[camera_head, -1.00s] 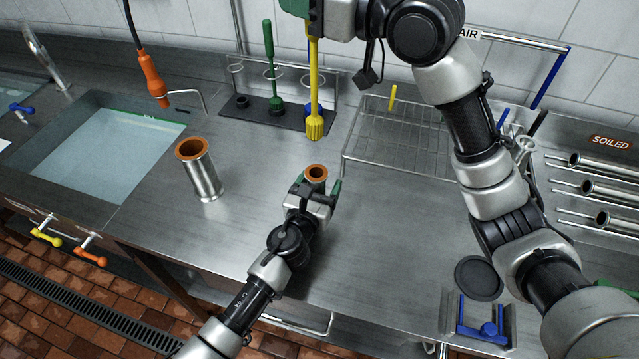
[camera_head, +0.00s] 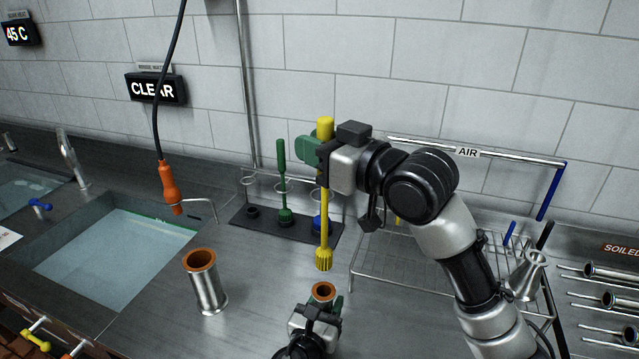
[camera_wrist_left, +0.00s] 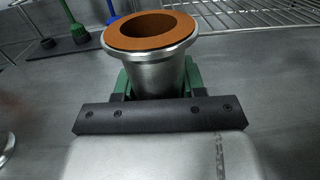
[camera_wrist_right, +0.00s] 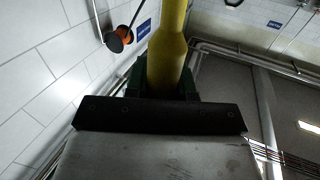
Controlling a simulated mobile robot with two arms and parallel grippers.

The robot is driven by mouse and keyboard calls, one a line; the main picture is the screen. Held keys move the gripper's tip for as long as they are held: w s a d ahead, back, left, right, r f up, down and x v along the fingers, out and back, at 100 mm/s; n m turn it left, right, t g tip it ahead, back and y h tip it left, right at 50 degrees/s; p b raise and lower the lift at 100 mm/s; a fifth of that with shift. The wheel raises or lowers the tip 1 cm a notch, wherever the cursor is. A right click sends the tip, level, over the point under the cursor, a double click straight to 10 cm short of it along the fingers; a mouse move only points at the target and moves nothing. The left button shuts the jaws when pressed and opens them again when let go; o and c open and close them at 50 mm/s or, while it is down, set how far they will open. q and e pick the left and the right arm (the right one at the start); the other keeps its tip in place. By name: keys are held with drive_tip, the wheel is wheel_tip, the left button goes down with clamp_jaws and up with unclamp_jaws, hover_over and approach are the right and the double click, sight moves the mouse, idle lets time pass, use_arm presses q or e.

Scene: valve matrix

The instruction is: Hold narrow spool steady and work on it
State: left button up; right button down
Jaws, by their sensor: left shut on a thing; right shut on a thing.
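The narrow spool (camera_head: 324,291) is a steel tube with an orange-brown inside, upright on the steel counter. My left gripper (camera_head: 322,314) is shut around it; the left wrist view shows its flanged open top (camera_wrist_left: 151,32) between the green fingers. My right gripper (camera_head: 322,150) is shut on the yellow handle of a brush (camera_head: 324,205), which hangs upright. The brush's yellow bristle head (camera_head: 324,260) is just above the spool's mouth, apart from it. The handle (camera_wrist_right: 168,50) also shows in the right wrist view.
A wider spool (camera_head: 206,288) stands to the left, near the water-filled sink (camera_head: 115,255). A rack (camera_head: 262,222) with a green brush (camera_head: 282,180) is behind. A wire drying rack (camera_head: 400,265) and steel tubes (camera_head: 610,272) lie right. An orange sprayer (camera_head: 171,188) hangs left.

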drive_tip(key=shift+f, duration=0.15)
hover_over(330, 259)
drive_tip(key=x, duration=0.3)
wheel_tip(330, 259, down, 8)
idle(0.9)
idle(0.4)
drive_tip(key=shift+f, duration=6.25)
drive_tip(key=shift+r, duration=0.15)
wheel_tip(330, 259, up, 13)
drive_tip(key=shift+r, duration=0.2)
wheel_tip(330, 259, down, 14)
drive_tip(key=shift+r, duration=0.1)
